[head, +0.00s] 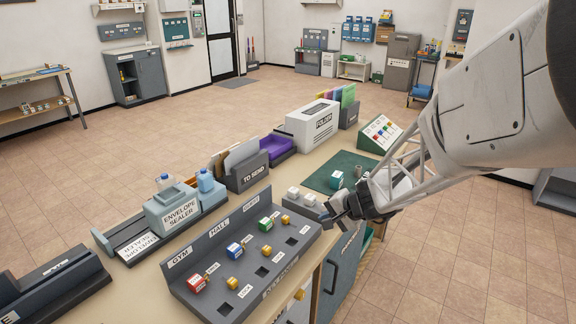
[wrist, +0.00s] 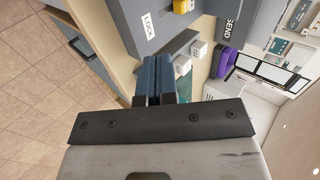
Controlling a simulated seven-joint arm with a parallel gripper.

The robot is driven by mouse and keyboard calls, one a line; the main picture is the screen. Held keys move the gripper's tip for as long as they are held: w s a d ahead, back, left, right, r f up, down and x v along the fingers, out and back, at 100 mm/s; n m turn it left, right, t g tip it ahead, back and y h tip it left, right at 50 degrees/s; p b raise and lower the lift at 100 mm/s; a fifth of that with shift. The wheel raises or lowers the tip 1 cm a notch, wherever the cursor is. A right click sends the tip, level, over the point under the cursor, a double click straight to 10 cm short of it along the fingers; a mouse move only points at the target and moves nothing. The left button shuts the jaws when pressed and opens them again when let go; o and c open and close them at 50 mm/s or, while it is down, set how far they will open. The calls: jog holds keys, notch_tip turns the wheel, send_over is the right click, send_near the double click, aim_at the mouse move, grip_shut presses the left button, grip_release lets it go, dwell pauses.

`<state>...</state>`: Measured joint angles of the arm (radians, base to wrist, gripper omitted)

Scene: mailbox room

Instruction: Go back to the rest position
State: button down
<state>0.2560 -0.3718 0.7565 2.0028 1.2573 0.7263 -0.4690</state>
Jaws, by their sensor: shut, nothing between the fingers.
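My gripper (head: 338,208) is at the right end of the grey switch panel (head: 215,240), above the counter's front right part. In the wrist view its two blue fingers (wrist: 155,80) lie together, shut, with nothing between them. My arm comes in from the upper right of the head view. The panel has labels GYM, HALL and another name, with red, blue and green blocks and several yellow blocks in it. Two white blocks (head: 300,195) stand just behind my gripper; they also show in the wrist view beyond the fingers.
The counter (head: 262,187) also holds the envelope sealer (head: 175,210), the TO SEND box (head: 248,172), a purple tray (head: 277,150), the white folder machine (head: 313,126) and a green mat (head: 340,165). A button console (head: 381,133) stands at the right. The floor (head: 440,250) right of the counter is clear.

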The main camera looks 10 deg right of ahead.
jog(key=s+a+r+n+g+h, duration=0.1)
jog(key=s+a+r+n+g, duration=0.35)
jog(key=s+r, duration=0.65)
jog(key=s+r+n+h, duration=0.2)
jog(key=s+h, duration=0.1)
jog(key=s, duration=0.6)
jog(key=s+d+r+n+h, duration=0.1)
jog(key=s+n+h, duration=0.1)
jog(key=s, duration=0.7)
jog(key=shift+r+h, duration=0.4)
jog(key=shift+t, duration=0.25)
dwell(1.0)
